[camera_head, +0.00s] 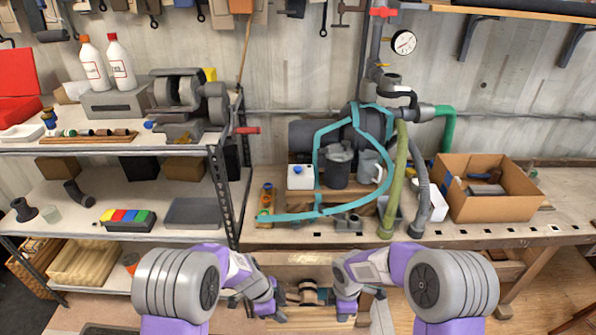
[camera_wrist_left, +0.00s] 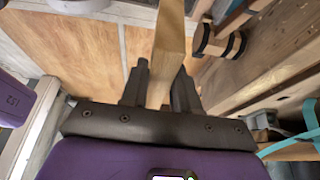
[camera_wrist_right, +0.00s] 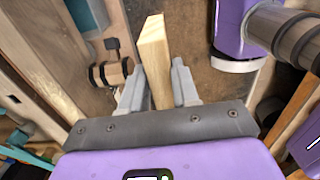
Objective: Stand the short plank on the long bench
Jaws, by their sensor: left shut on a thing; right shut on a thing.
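The long bench (camera_head: 470,236) runs along the wall on the right of the head view. My left gripper (camera_head: 277,311) is low in front of it. In the left wrist view its fingers (camera_wrist_left: 161,88) are shut on a pale wooden plank (camera_wrist_left: 170,35), which runs out of the top of the picture. My right gripper (camera_head: 345,309) is a short way to the right. In the right wrist view its fingers (camera_wrist_right: 160,90) are shut on a pale wooden piece (camera_wrist_right: 153,50) whose end shows. I cannot tell whether both hold the same plank; the head view hides the grasps.
A cardboard box (camera_head: 490,205), hoses, a grey bucket (camera_head: 338,170) and a white canister (camera_head: 300,177) crowd the bench. A metal shelf (camera_head: 110,216) with bottles and parts stands at the left. A dark-banded wooden roller (camera_head: 308,293) sits between my grippers. The bench's front strip is mostly clear.

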